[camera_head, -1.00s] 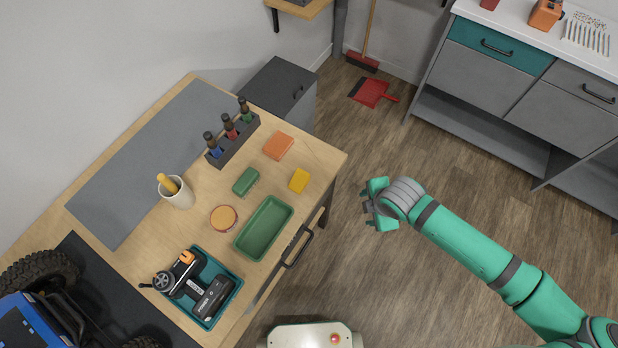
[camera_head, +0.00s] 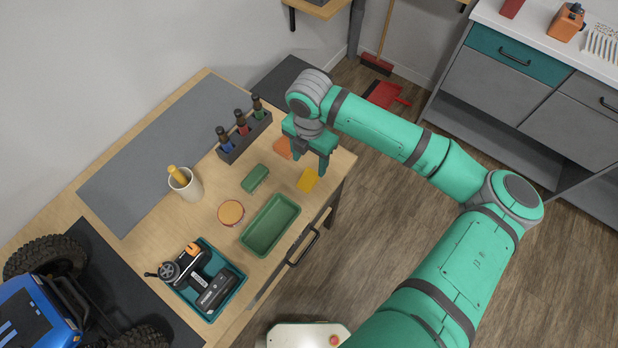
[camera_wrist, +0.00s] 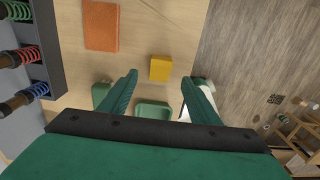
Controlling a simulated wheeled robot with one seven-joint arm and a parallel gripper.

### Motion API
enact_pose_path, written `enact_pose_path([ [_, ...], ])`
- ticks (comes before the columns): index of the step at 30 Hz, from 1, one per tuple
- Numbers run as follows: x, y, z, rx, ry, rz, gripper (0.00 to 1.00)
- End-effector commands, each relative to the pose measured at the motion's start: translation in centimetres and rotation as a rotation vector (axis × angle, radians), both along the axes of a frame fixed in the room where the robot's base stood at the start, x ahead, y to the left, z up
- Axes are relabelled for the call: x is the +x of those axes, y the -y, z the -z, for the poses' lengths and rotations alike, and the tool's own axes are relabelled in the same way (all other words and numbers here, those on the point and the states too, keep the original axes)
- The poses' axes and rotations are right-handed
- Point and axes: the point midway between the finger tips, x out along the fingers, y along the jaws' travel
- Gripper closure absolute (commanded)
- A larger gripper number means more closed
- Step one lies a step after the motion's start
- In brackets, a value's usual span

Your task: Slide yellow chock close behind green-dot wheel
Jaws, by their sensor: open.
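The yellow chock (camera_head: 308,180) is a small block on the wooden bench near its right edge. In the wrist view the yellow chock (camera_wrist: 160,68) lies beyond and between my fingertips, apart from them. My gripper (camera_head: 311,160) is open and empty above the bench, beside the chock, with its fingers pointing down. It also shows in the wrist view (camera_wrist: 160,85). A blue crawler (camera_head: 38,318) with black knobbly tyres stands on a dark mat at the lower left, partly cut off by the frame. I cannot make out a green dot on its visible wheels.
A teal tray (camera_head: 237,292) holds a transmitter.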

Motion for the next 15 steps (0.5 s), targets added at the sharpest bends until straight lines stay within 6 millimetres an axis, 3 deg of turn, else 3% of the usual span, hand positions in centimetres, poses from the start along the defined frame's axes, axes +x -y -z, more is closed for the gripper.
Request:
enact_pose_path([
  [4,0.0,0.1,2.1,0.001,-0.002,0.003,0.44],
  [15,0.1,0.3,4.6,0.001,-0.001,0.005,0.44],
])
